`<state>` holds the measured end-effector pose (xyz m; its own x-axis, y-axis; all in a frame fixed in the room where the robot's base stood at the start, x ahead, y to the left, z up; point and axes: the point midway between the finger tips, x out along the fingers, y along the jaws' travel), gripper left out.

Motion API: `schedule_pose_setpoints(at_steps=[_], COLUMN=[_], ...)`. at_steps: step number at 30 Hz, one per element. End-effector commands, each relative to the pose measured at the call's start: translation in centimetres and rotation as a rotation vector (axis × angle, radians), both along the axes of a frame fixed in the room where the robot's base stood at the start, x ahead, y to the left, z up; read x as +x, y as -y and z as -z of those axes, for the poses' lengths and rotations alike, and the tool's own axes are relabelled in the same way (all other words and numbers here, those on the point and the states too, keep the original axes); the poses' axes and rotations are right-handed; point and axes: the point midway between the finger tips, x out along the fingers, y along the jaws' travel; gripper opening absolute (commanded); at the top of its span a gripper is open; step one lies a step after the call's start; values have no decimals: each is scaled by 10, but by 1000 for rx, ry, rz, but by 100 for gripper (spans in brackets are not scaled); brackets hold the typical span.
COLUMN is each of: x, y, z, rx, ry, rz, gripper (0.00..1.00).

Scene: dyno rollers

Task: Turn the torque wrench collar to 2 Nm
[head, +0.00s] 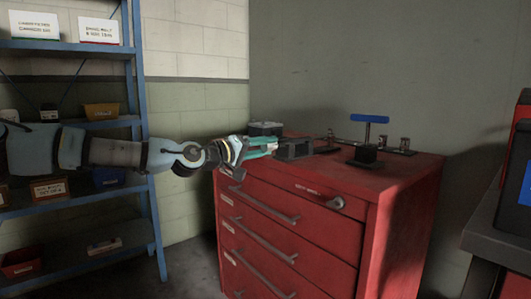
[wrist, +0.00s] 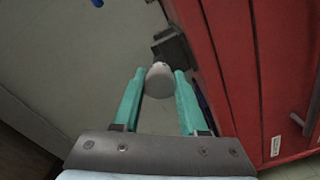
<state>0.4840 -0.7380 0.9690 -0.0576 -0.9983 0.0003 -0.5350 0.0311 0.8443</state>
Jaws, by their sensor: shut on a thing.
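My gripper (head: 274,147) reaches in from the left at the top left edge of the red tool cabinet. Its teal fingers also show in the wrist view (wrist: 160,76), shut on a grey rounded cylinder (wrist: 160,85), which appears to be the torque wrench collar. The cylinder sits between the fingertips, in front of a dark block (wrist: 173,47). That dark block also shows in the head view (head: 295,149), at the cabinet's edge just past my fingertips. No scale marks or numbers can be read.
The red cabinet (head: 290,208) has several drawers with handles. On its top stand a blue T-handle tool (head: 370,119) in a black block, small metal pieces (head: 405,144) and a dark container (head: 265,128). A blue shelf (head: 146,130) stands at the left.

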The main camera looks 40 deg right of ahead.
Motion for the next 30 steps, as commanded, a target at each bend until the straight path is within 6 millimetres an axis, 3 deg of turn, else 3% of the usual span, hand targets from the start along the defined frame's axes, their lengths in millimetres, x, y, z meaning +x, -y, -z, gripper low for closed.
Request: schedule_pose_setpoints(at_steps=[18,30], x=[0,1], y=[0,0], z=[2,1], rx=[-29,-39], ry=[549,731], rz=[0,0], gripper=[0,0])
